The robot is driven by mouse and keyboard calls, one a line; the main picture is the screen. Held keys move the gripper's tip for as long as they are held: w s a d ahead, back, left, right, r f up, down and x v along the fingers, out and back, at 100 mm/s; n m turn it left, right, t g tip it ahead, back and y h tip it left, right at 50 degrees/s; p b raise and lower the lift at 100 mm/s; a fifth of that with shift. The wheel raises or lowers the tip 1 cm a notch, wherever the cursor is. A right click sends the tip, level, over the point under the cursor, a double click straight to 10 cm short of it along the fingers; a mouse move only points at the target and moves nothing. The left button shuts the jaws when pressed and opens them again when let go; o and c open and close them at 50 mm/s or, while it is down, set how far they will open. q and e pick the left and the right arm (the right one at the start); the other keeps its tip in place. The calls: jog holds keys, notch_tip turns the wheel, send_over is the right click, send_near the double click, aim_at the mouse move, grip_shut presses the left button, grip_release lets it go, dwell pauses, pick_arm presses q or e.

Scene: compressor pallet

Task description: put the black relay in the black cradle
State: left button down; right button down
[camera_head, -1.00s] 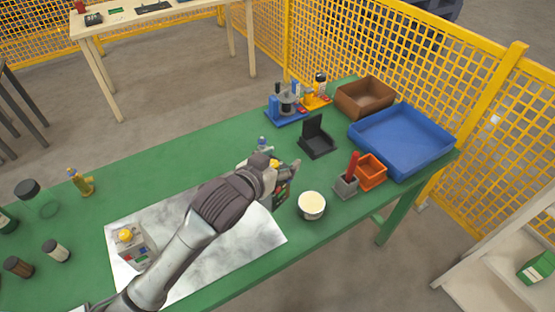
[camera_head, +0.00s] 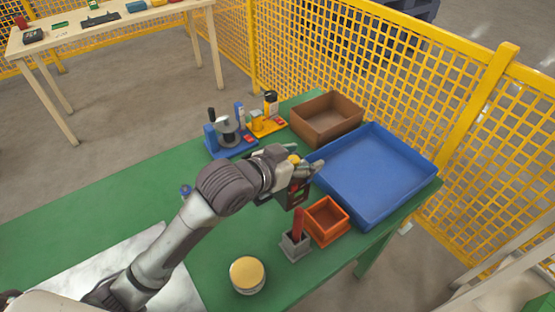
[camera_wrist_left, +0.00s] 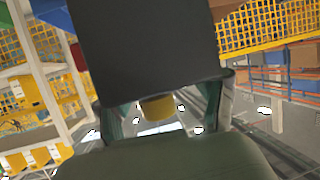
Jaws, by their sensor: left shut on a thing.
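In the left wrist view a large dark block face (camera_wrist_left: 148,45) fills the top middle, in front of the fingers. The black cradle, with its upright back plate, is hidden now behind my left arm and gripper. I cannot tell how far the relay is from it. My right gripper is not in view.
The blue tray (camera_head: 415,168) and brown box (camera_head: 350,132) stand beyond the gripper. An orange bin (camera_head: 318,235) and a grey holder with a red stick (camera_head: 295,246) are close in front. A round cream-topped tub (camera_head: 247,275) stands nearer. A blue fixture (camera_head: 218,148) is behind left.

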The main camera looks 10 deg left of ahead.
pick_arm(q)
jog(key=w+a+f, duration=0.6)
jog(key=w+a, duration=0.2)
jog(key=shift+a+f, duration=0.3)
jog(key=shift+a, duration=0.1)
jog(key=shift+f, duration=0.1)
jog(key=shift+c, duration=0.5)
grip_release()
jog(key=shift+f, duration=0.15)
jog(key=v, duration=1.2)
jog(key=shift+b, duration=0.35)
